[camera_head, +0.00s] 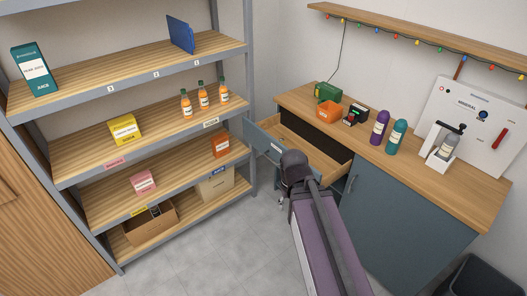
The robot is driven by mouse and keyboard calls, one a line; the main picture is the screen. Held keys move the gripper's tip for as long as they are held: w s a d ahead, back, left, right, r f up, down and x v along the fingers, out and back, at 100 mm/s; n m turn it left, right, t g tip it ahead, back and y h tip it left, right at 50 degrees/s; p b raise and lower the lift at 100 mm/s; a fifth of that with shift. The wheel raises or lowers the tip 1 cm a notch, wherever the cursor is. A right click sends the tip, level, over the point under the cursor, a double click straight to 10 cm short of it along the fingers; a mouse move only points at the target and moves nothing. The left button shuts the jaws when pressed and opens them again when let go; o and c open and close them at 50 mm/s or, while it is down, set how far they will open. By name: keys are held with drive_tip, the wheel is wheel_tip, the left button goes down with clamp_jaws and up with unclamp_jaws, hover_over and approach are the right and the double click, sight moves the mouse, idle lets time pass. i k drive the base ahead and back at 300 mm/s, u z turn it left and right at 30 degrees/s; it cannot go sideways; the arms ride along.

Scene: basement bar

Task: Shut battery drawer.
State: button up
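The battery drawer (259,140) stands pulled out from the left end of the blue-grey cabinet (388,218). It has a blue-grey front with a pale label and a light wooden inside. My arm reaches up from the bottom, and its dark wrist overlaps the drawer's near part. Only a small bit of my gripper (281,202) seems to show below the wrist, beside the drawer's near end. The arm hides the rest, so I cannot tell whether it is open or touches the drawer.
A metal-framed shelf unit (150,68) stands left. The grey floor (215,245) between is clear.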

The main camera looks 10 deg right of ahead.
sight(265, 136)
drive_tip(key=z, duration=0.1)
drive_tip(key=i, duration=0.95)
drive_tip(key=u, duration=0.05)
